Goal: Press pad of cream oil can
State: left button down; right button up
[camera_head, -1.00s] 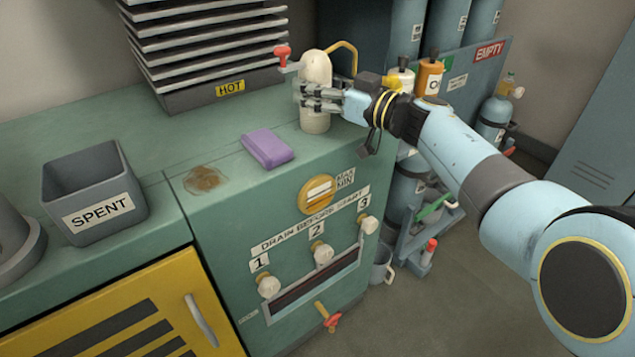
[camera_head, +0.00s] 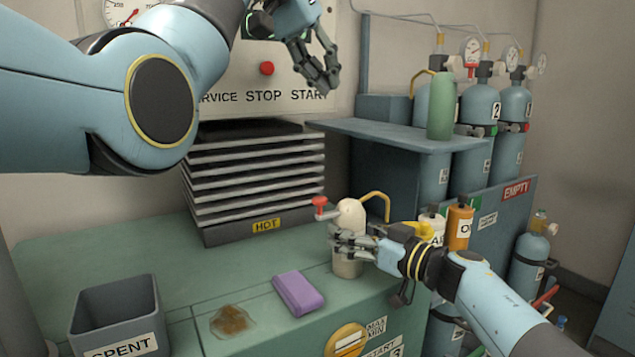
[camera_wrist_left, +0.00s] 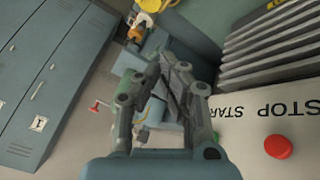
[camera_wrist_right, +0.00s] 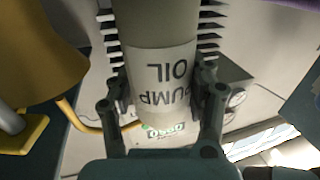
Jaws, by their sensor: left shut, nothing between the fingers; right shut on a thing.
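The cream oil can (camera_head: 351,213) stands upright on the green counter, with a yellow curved spout (camera_head: 375,197) rising behind it. Its label reads PUMP OIL in the right wrist view (camera_wrist_right: 162,75). A red-topped piece (camera_head: 319,204) shows left of the can's top; I cannot tell whether it is the pad. My right gripper (camera_head: 340,246) is shut around the can's body from the right, with fingers on both sides of it. My left gripper (camera_head: 324,84) is shut and empty, high above the can, in front of the STOP and START panel. The can's base is partly hidden.
A purple block (camera_head: 298,293) and a brown stain (camera_head: 231,320) are on the counter left of the can. The SPENT bin (camera_head: 118,308) is at front left. A finned HOT stack (camera_head: 255,180) stands behind. A shelf (camera_head: 390,134) with a green bottle (camera_head: 441,106) is at the right.

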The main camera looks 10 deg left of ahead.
pick_arm(q)
jog(key=s+a+f+m+t+h, duration=0.1)
jog(key=s+a+f+m+h, duration=0.1)
jog(key=s+a+f+m, duration=0.4)
jog(key=shift+s+a+t, duration=0.4)
jog(key=shift+s+a, duration=0.1)
jog(key=shift+a, duration=0.2)
send_over(317, 200)
jog(key=f, duration=0.6)
jog(key=shift+s+a+f, duration=0.15)
jog(key=shift+s+f, duration=0.05)
jog(key=shift+f, duration=0.1)
notch_tip(317, 200, down, 3)
jog(key=shift+w+f, duration=0.1)
jog(key=shift+f, duration=0.45)
